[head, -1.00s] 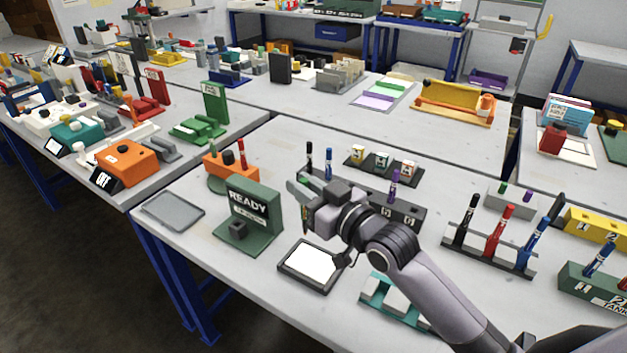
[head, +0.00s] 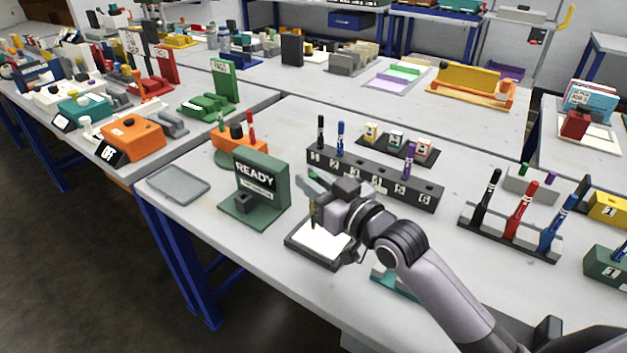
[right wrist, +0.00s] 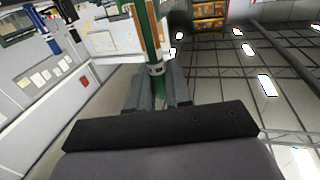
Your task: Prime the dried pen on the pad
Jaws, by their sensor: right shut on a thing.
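My right gripper (head: 316,190) is shut on a slim green pen (head: 313,213), which hangs upright with its dark tip down. The right wrist view also shows the pen (right wrist: 150,38) between the two fingers (right wrist: 156,88), with a pale band near the grip. The white pad (head: 325,241) lies in a dark frame on the near table, under the pen. The tip is over the pad's far left part; I cannot tell whether it touches. My left gripper is out of view.
A dark numbered rack (head: 375,180) with black, blue and purple pens stands behind my gripper. A green READY stand (head: 258,190) is left of the pad, beyond it a grey tray (head: 178,185). A marker holder (head: 508,237) stands at right. The table's front left is clear.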

